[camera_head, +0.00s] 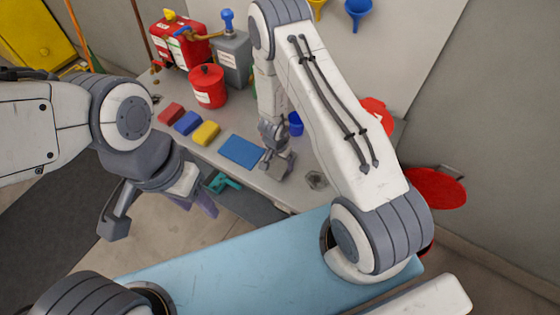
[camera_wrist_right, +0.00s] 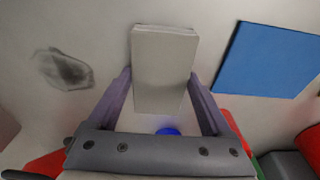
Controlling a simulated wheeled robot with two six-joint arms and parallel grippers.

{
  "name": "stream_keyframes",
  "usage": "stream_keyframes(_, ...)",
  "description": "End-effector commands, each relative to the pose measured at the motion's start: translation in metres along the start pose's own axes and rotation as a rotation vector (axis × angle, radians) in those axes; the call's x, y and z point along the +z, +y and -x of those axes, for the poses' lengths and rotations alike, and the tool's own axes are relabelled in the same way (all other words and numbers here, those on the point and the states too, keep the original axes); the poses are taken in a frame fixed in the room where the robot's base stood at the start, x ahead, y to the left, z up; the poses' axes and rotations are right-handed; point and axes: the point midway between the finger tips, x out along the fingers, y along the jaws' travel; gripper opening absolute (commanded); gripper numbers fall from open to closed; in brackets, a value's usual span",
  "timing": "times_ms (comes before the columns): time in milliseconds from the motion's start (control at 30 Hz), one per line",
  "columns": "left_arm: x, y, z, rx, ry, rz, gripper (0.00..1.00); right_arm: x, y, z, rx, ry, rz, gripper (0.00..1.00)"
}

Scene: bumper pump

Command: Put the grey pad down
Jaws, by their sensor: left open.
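The grey pad (camera_wrist_right: 165,68) shows in the right wrist view as a pale block between the two fingers of my right gripper (camera_wrist_right: 161,80), which touch its long sides. It is over the grey bench top; whether its underside touches the bench I cannot tell. In the head view my right gripper (camera_head: 277,162) is low over the bench's front part, just right of a flat blue mat (camera_head: 240,151); the pad is hard to make out there. The mat lies right of the pad in the right wrist view (camera_wrist_right: 268,60). My left gripper (camera_head: 160,212) is open and empty, in front of the bench.
Red (camera_head: 171,113), blue (camera_head: 187,123) and yellow (camera_head: 206,133) pads lie in a row left of the mat. A red can (camera_head: 207,88) and a grey canister (camera_head: 231,62) stand behind. A dark drain-like patch (camera_wrist_right: 62,68) marks the bench left of the grey pad.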

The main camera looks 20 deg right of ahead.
Motion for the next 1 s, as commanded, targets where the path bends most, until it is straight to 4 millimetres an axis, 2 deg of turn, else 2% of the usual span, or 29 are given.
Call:
stream_keyframes(367, 0.000, 0.000, 0.004, 0.000, 0.000, 0.000, 0.50, -0.001, 0.000, 0.005, 0.000, 0.000, 0.000, 1.00)
stream_keyframes(467, -0.001, 0.001, 0.011, 0.000, 0.000, -0.001, 0.50, -0.001, 0.000, 0.019, -0.001, 0.001, 0.000, 1.00)
stream_keyframes(800, -0.003, 0.004, 0.054, 0.000, 0.000, -0.007, 0.50, -0.002, -0.001, 0.095, -0.002, 0.001, 0.001, 1.00)
stream_keyframes(1000, -0.004, 0.005, 0.069, 0.000, 0.000, -0.007, 0.50, -0.001, 0.000, 0.119, 0.000, 0.000, 0.000, 1.00)
